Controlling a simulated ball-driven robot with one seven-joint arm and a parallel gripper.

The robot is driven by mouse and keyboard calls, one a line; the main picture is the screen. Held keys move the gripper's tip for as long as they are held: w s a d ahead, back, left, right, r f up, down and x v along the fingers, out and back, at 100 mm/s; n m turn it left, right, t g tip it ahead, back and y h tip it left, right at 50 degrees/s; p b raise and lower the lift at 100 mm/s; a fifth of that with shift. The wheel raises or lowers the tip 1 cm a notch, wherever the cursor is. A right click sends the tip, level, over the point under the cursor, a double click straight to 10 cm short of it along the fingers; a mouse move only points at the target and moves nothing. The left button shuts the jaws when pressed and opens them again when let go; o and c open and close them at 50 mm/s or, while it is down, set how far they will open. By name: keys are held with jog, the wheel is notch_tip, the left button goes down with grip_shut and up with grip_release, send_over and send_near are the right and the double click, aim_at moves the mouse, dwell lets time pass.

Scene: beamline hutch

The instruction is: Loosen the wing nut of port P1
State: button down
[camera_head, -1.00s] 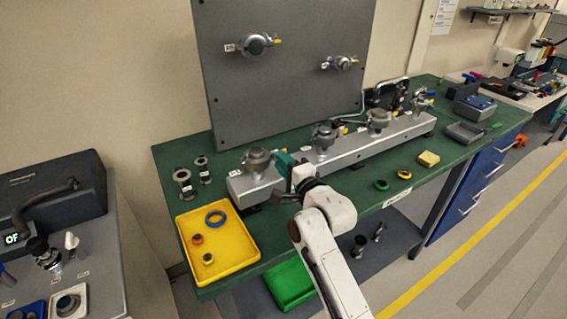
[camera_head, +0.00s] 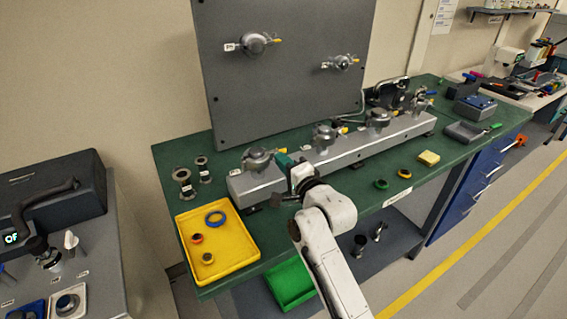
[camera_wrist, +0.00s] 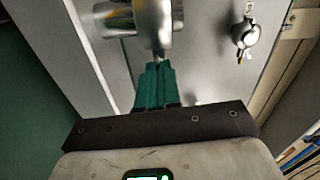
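A grey manifold (camera_head: 290,177) lies along the green bench with several clamped ports on top. The leftmost port (camera_head: 257,159) has a round metal clamp; I cannot read its label. My gripper (camera_head: 284,161) is at the right side of this clamp, its teal fingers at the height of the wing nut. In the wrist view, the fingers (camera_wrist: 157,72) are close together, with their tips at a thin metal piece below the round clamp body (camera_wrist: 152,22). They look shut on the wing nut, which they mostly hide.
A grey upright panel (camera_head: 285,75) with two more ports stands behind the manifold. A yellow tray (camera_head: 235,257) with rings is at the front left. Loose flanges (camera_head: 184,181) stand left of the manifold.

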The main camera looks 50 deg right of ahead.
jog(key=shift+n+b, duration=1.8)
jog(key=shift+n, duration=6)
jog(key=c, duration=1.3)
grip_release()
jog(key=shift+a, duration=0.1)
